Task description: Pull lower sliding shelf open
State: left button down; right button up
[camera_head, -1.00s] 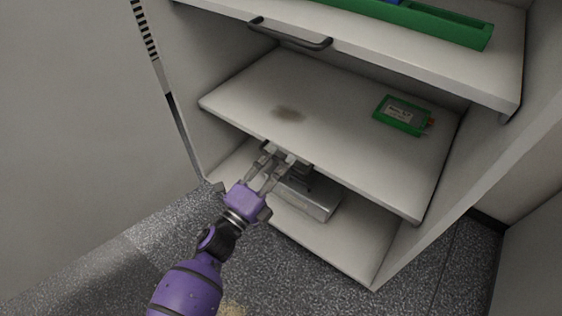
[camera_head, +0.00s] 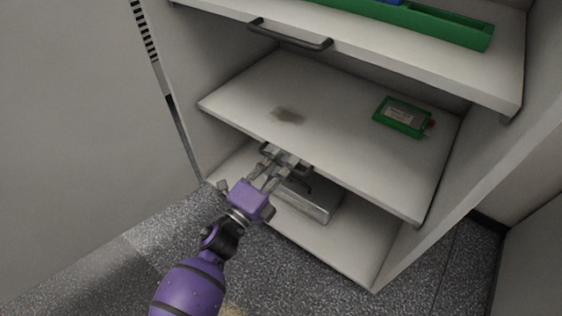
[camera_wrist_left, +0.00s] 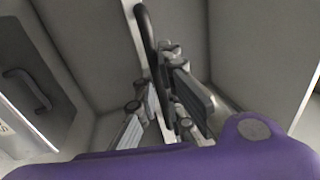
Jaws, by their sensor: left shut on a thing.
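The lower sliding shelf (camera_head: 335,105) is a white board in the cabinet, below another white shelf (camera_head: 420,60) that has its own dark handle (camera_head: 290,35). My left gripper (camera_head: 276,168) is at the front edge of the lower shelf, left of its middle. In the left wrist view the dark bar handle (camera_wrist_left: 147,35) of this shelf runs down between the fingers, and my left gripper (camera_wrist_left: 168,105) is shut on it. My right gripper is not in view.
A metal box (camera_head: 315,200) sits on the cabinet floor (camera_head: 325,245) under the shelf. A green tray (camera_head: 440,27) is on the upper shelf. The speckled floor in front is clear.

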pick_arm(q)
jog(key=shift+s+a, duration=0.1)
jog(key=r+p+v, duration=0.3)
jog(key=v, duration=1.2)
jog(key=r+p+v, duration=0.3)
jog(key=v, duration=1.3)
jog(key=shift+s+a, duration=0.45)
jog(key=shift+s, duration=0.05)
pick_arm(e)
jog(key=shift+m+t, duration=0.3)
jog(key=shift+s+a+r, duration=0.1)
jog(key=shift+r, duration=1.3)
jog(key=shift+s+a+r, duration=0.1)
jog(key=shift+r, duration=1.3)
pick_arm(q)
jog(key=c, duration=1.8)
grip_release()
jog(key=shift+c, duration=0.2)
